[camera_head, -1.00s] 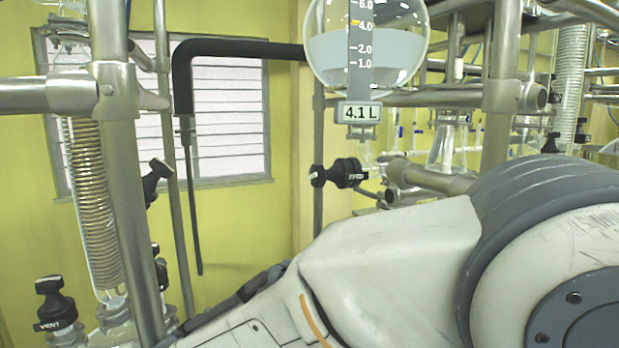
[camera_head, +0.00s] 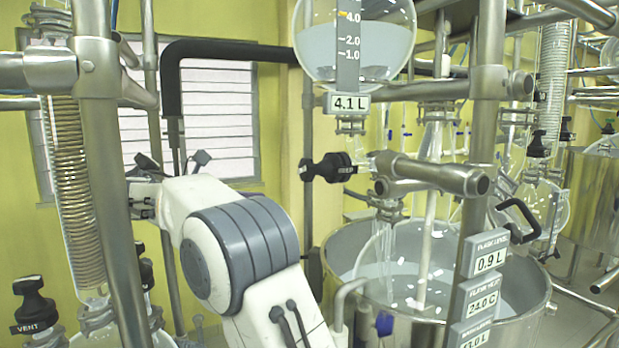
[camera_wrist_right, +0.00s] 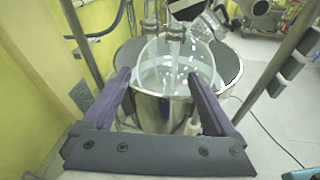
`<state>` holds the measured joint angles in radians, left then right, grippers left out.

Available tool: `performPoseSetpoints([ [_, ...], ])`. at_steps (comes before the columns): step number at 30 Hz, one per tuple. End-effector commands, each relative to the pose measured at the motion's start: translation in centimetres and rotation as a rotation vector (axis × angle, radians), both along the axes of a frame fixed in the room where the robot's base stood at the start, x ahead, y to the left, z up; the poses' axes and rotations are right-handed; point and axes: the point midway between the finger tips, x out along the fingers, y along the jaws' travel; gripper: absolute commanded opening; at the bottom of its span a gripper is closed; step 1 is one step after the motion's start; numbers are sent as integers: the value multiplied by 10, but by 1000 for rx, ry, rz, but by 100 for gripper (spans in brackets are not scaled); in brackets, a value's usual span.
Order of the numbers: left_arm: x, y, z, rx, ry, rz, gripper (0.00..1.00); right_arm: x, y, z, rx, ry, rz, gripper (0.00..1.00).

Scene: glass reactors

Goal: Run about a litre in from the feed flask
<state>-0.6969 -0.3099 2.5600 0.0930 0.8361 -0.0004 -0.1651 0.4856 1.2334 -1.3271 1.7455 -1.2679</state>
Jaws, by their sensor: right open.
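The round glass feed flask (camera_head: 385,47) hangs at the top of the head view, partly filled with clear liquid. Its scale plate (camera_head: 348,103) reads 4.1 L. Below it is a valve with a black handle (camera_head: 328,168); its lettering is not fully legible. A glass vessel sits in a steel bath (camera_head: 341,243) below right. In the right wrist view my right gripper (camera_wrist_right: 158,88) is open and empty, its fingers apart, with the glass vessel (camera_wrist_right: 180,70) beyond them. Dark valve parts (camera_wrist_right: 186,9) show at that view's top edge. My left gripper is not in sight.
A post carries display boxes; the top one (camera_head: 489,260) reads 0.9 L and the middle one (camera_head: 482,296) 24.0 C. A vertical post (camera_head: 103,180), a coil condenser (camera_head: 72,170) and a VENT valve (camera_head: 33,305) stand left. My white arm crosses the lower middle.

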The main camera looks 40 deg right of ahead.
Motion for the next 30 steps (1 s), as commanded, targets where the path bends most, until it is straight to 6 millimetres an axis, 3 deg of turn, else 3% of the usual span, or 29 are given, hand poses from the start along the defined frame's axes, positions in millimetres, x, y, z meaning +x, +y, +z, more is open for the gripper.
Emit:
performPoseSetpoints([
  [3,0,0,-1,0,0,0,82,-7,-1,40,-128,47,-98,92],
  [8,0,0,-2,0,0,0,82,-17,1,63,-197,74,-176,92],
  [13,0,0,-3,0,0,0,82,-23,-16,67,-205,79,-188,92],
  [24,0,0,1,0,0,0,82,-39,-80,67,-203,77,-186,92],
  [30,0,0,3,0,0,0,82,-42,-97,66,-202,77,-184,92],
])
